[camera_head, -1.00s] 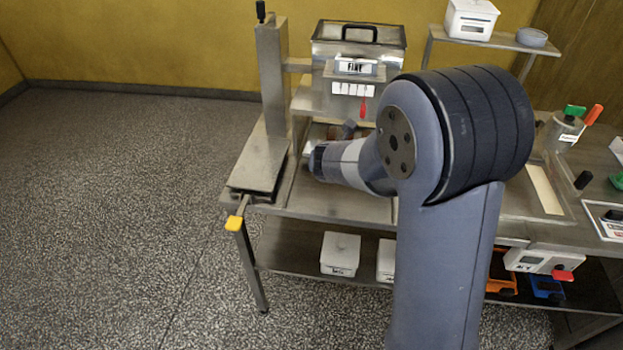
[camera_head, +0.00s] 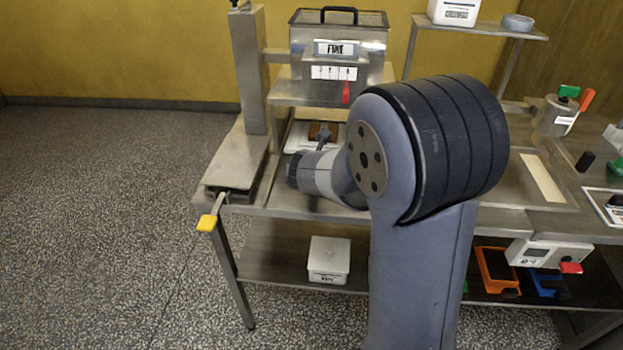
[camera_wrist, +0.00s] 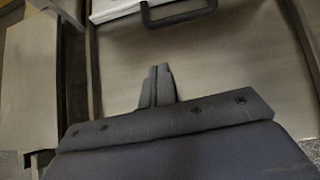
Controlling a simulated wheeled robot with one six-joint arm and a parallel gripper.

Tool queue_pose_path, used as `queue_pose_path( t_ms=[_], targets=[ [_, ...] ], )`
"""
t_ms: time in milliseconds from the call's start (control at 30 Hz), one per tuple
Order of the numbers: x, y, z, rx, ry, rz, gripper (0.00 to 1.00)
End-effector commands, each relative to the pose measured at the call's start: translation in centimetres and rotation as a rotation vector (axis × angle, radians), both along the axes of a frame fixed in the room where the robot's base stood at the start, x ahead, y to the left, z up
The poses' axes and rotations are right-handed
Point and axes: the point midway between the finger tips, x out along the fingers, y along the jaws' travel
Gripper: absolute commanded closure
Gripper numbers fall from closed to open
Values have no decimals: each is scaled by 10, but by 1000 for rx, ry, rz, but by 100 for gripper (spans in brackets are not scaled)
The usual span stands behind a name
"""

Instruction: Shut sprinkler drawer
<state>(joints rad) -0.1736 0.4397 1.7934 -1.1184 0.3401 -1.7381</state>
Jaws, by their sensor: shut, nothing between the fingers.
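The sprinkler (camera_head: 338,60) is a steel hopper marked FINE, with a black top handle and a red lever (camera_head: 346,92). Below it, a pale tray-like part (camera_head: 299,137) that may be the drawer shows on the steel table, partly hidden by my arm. In the wrist view, a dark bar handle (camera_wrist: 180,18) stands at the top, by a pale edge (camera_wrist: 112,9). My gripper (camera_wrist: 158,68) is shut and empty, pointing towards the handle with a gap between them. How far the drawer is out cannot be told.
A steel column (camera_head: 247,70) and a yellow-tipped lever (camera_head: 207,222) stand at the table's left end. A white box (camera_head: 329,260) sits on the lower shelf (camera_head: 285,258). The floor at left is clear.

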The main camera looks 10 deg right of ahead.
Motion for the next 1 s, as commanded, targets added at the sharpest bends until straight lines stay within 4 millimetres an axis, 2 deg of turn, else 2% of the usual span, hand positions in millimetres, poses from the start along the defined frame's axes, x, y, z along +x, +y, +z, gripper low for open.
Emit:
queue_pose_path(
  t_ms=[67, 133, 333, 867, 1000],
  targets=[
    [11, -4, -15, -1, 2, -1, 100],
    [22, -7, -8, -1, 0, -2, 100],
    [43, -11, -8, 1, 0, -1, 100],
    [51, -13, -8, 0, 0, 0, 100],
    [63, -17, -5, -2, 2, -1, 100]
  ],
)
